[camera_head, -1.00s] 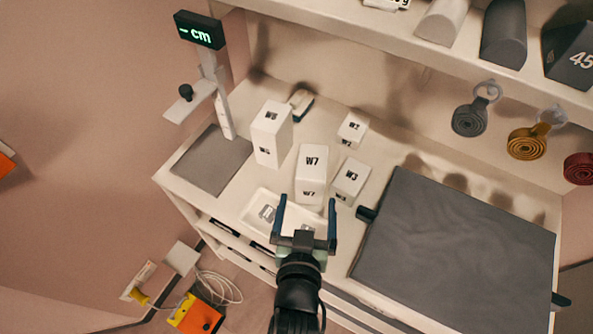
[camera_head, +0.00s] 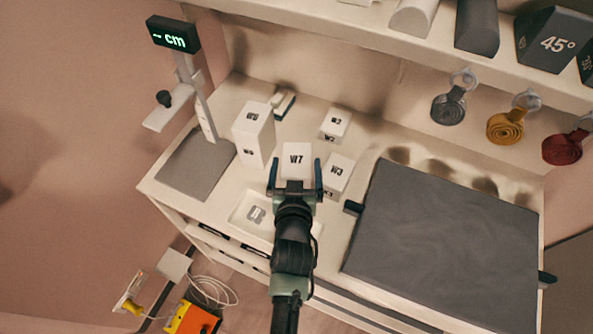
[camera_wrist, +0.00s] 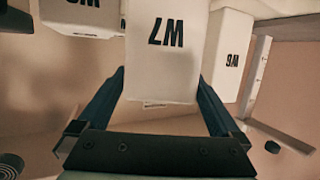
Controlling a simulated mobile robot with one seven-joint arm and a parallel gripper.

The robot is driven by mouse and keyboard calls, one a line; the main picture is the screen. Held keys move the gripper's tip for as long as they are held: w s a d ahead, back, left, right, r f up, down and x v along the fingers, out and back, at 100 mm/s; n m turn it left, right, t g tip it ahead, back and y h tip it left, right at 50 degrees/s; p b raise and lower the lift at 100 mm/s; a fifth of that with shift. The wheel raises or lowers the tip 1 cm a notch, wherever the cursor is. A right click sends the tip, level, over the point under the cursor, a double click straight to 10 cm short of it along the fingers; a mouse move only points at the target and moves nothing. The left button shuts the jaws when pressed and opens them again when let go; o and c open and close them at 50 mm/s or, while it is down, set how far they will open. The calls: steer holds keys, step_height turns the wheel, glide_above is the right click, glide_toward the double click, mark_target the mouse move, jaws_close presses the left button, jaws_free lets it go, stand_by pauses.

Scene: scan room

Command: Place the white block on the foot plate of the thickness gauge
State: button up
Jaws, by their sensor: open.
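Several white blocks stand on the counter in the head view: W7 (camera_head: 297,161), the tall W6 (camera_head: 254,134), W2 (camera_head: 335,124) and W3 (camera_head: 337,176). My gripper (camera_head: 294,178) is open at W7, with a finger on each side of its near part. In the wrist view, W7 (camera_wrist: 163,50) sits between the open fingers, and I cannot tell if they touch it. W6 (camera_wrist: 231,55) shows to its right there. The thickness gauge (camera_head: 199,100) stands at the counter's left, with a "– cm" display. Its grey foot plate (camera_head: 196,165) lies flat and empty.
A white tray (camera_head: 238,217) lies near the front edge, partly behind my arm. A large dark grey pad (camera_head: 447,248) covers the right of the counter. A small brush-like item (camera_head: 284,102) lies behind W6. A shelf (camera_head: 390,40) with dark blocks overhangs the back.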

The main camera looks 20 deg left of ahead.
steer(key=shift+x, duration=0.85)
jaws_close()
steer(key=shift+r, duration=0.2)
